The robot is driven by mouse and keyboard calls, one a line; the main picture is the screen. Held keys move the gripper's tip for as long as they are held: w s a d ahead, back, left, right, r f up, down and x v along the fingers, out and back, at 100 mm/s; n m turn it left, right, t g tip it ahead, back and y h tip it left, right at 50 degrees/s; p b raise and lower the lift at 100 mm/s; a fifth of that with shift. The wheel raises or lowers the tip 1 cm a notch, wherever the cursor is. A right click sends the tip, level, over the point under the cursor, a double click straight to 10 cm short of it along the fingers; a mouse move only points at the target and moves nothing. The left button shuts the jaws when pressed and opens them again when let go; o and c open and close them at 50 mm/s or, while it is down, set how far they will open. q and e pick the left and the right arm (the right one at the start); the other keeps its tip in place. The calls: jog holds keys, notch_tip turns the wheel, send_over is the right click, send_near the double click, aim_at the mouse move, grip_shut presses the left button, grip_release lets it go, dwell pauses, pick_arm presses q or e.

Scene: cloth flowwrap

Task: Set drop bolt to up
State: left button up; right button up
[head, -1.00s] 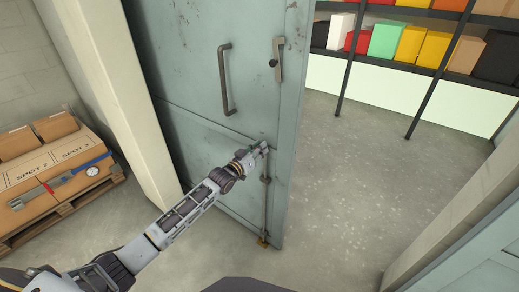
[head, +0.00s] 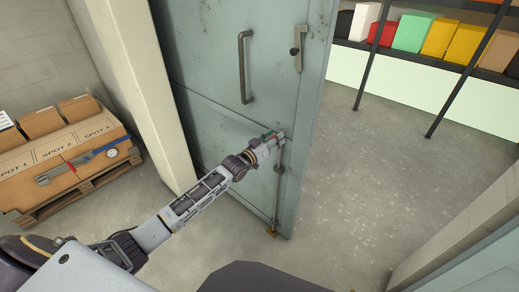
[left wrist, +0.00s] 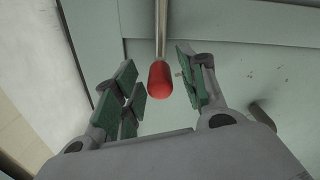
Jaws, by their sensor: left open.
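The drop bolt (head: 277,195) is a thin vertical rod low on the grey-green door (head: 205,70), near its free edge. Its lower end is by a brass-coloured piece (head: 272,231) near the floor. In the left wrist view a red knob (left wrist: 160,80) sits at the end of the metal rod (left wrist: 161,30). My left gripper (head: 277,137) is at the top of the bolt. In the left wrist view its green-padded fingers (left wrist: 157,65) are open, one on each side of the knob, with gaps visible. The knob is mostly hidden in the head view. My right gripper is out of view.
The door has a long handle (head: 243,68) and a small lever latch (head: 299,50). Boxes on a pallet (head: 75,187) stand at left beyond a pale post (head: 133,75). Shelves with coloured boxes (head: 405,35) are at the back right. The floor right of the door is clear.

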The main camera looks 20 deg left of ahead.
pick_arm(q)
jog(key=v, duration=1.1)
dwell(0.6)
jog(key=shift+s+r, duration=0.15)
dwell(0.4)
